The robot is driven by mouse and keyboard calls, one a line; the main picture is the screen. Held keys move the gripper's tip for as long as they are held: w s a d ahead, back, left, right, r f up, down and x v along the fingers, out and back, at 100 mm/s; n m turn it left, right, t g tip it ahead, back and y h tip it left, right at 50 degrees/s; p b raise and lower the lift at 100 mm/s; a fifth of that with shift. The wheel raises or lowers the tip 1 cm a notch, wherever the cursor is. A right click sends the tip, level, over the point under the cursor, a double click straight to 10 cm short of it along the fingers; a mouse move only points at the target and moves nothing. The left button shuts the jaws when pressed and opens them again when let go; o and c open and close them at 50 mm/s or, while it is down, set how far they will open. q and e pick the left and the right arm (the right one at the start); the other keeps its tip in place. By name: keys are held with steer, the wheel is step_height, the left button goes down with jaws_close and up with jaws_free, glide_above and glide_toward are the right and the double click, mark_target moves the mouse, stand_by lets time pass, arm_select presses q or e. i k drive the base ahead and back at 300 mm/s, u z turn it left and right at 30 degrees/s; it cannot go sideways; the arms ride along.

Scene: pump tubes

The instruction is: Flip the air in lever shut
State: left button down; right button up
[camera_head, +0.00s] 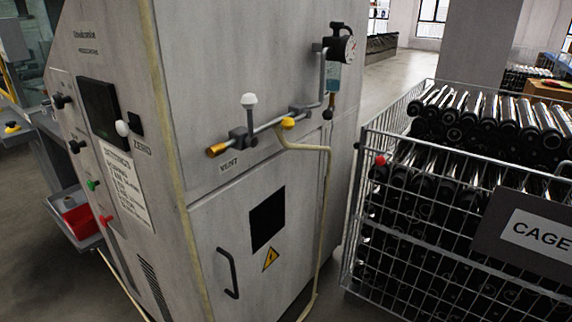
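A grey machine cabinet (225,70) carries a thin horizontal pipe on its right-hand face. A white-capped lever (250,101) stands upright on a valve at the pipe's left part, above a "VENT" label. A brass-coloured end fitting (217,150) is at the pipe's left end. A regulator with a round gauge (348,49) is at the upper right. I see no readable "air in" label, so I cannot tell which lever it names. Neither gripper is in view.
A wire cage (364,200) full of dark cylinders stands close to the cabinet's right, with a "CAGE" sign (540,232). The cabinet door has a black handle (229,273). The left face has a dark screen (99,110) and several knobs. Floor is open behind.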

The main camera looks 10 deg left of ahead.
mark_target(287, 123)
steer(key=z, duration=0.55)
steer(key=i, duration=1.2)
steer(key=u, duration=0.5)
